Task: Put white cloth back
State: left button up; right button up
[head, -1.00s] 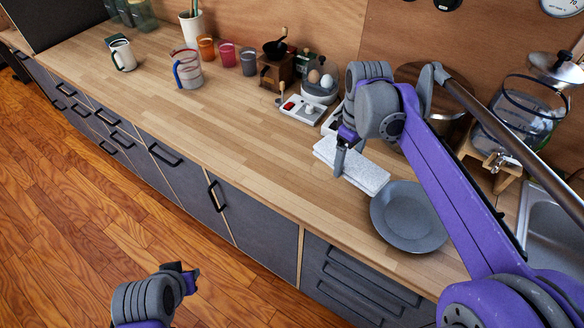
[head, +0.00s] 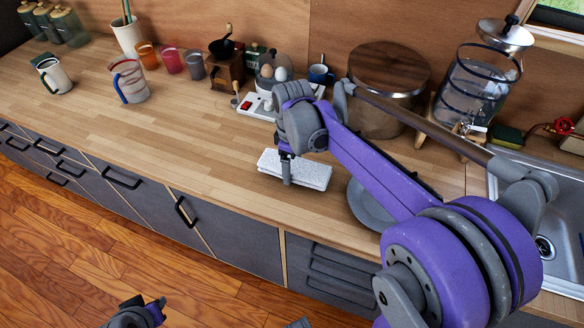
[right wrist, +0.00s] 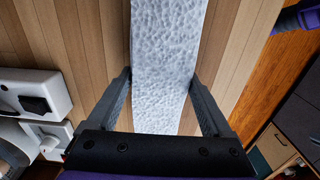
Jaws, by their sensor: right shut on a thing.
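The white cloth (head: 313,176) is a folded, textured rectangle at the middle of the wooden counter, left of a grey plate (head: 366,208). My right gripper (head: 287,180) points down on it and is shut on it. In the right wrist view the cloth (right wrist: 167,45) runs between the two fingers (right wrist: 163,100). I cannot tell whether the cloth touches the counter or is slightly above it. My right arm hides part of the plate. My left gripper (head: 152,312) is low at the bottom edge, away from the counter; its jaw opening is unclear.
Behind the cloth stand a white board with a red switch (head: 251,104), an egg holder, a blue mug (head: 321,75) and a large wooden-lidded pot (head: 388,90). A glass dispenser (head: 477,88) and sink (head: 545,215) are at right. The counter (head: 180,130) left of the cloth is clear.

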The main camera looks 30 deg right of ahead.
aim_at(293, 164)
jog(key=shift+f, duration=0.65)
jog(key=shift+f, duration=0.25)
jog(key=o, duration=1.2)
jog(key=shift+r, duration=0.1)
jog(key=shift+r, duration=0.3)
notch_tip(293, 164, up, 12)
jog(key=shift+f+p, duration=0.1)
jog(key=shift+p, duration=0.4)
